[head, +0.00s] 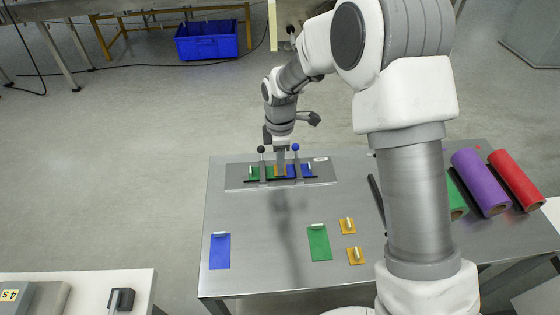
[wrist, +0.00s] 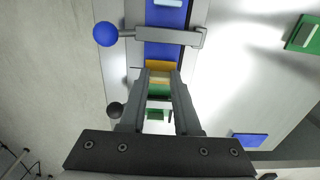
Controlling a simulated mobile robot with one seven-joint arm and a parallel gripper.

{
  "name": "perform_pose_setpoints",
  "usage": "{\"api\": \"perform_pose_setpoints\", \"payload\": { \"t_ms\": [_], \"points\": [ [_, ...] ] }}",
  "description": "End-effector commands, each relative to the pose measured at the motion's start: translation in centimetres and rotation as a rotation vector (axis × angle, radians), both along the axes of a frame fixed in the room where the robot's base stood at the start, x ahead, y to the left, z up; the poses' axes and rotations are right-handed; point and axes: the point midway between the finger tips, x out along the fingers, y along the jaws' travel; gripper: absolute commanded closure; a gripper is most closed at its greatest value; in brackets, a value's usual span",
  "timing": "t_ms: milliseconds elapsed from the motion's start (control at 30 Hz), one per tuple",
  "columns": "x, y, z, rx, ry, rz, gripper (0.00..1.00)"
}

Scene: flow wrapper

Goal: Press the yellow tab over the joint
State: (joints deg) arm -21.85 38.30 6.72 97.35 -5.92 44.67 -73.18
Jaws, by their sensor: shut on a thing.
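The yellow tab (head: 275,171) lies across the joint between a green strip (head: 255,173) and a blue strip (head: 308,171) on the splicing plate (head: 235,184). In the wrist view the yellow tab (wrist: 161,65) shows just beyond my fingertips, with the blue strip (wrist: 166,50) past it and green (wrist: 158,90) seen between the fingers. My gripper (head: 281,174) points down onto the tab, its fingers (wrist: 160,78) close together and shut on it. The fingers hide the tab's grip and part of the joint, so I cannot tell how firmly it touches.
Clamp levers with a black ball (head: 261,149) and a blue ball (head: 295,147) stand close beside my gripper. Two spare yellow tabs (head: 347,225), a blue piece (head: 220,251) and a green piece (head: 319,242) lie on the table.

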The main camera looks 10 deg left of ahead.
Motion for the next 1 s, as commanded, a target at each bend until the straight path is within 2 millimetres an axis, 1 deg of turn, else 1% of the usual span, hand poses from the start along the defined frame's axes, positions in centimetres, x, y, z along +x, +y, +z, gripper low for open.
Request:
{"api": "perform_pose_setpoints", "payload": {
  "t_ms": [1000],
  "points": [
    [-0.03, -0.07, -0.74, -0.001, 0.002, 0.000, 1.00]
  ]
}}
